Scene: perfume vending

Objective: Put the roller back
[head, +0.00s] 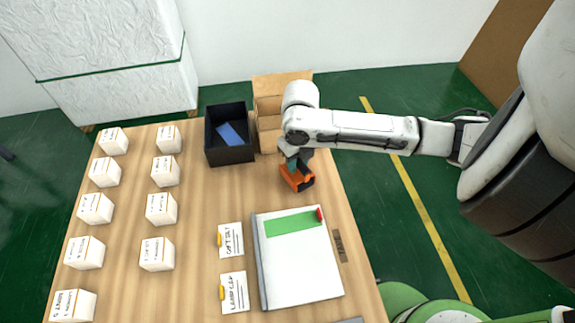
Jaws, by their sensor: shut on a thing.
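My gripper (294,164) points down over the wooden table, just in front of the cardboard box. It is shut on a small orange and dark thing (298,180), seemingly the roller. My arm's end hides part of it from above. I cannot tell whether it touches the tabletop. No other thing in view clearly looks like a roller. A black open box (230,154) with a blue flat piece (231,134) in it stands left of my gripper.
An open cardboard box (283,80) stands at the table's back edge. A white board (301,273) with a green strip (291,224) and red end lies in front. Two label cards (231,240) lie left of it. Several white boxes (157,254) stand in two columns at left.

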